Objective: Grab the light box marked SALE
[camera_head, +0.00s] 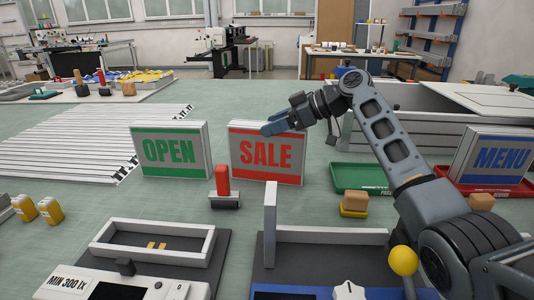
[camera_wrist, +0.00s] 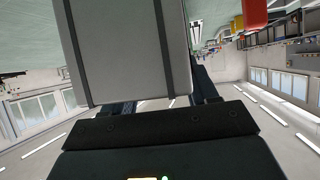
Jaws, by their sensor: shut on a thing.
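In the wrist view the box's plain grey side (camera_wrist: 128,50) fills the space ahead of my gripper (camera_wrist: 165,106), between the fingers. Its lower edge is at or very near the table; I cannot tell if it touches.
A red-handled stamp (camera_head: 222,185) is just in front. A green tray (camera_head: 360,178) lies to the right. Frame jigs (camera_head: 155,240) fill the front.

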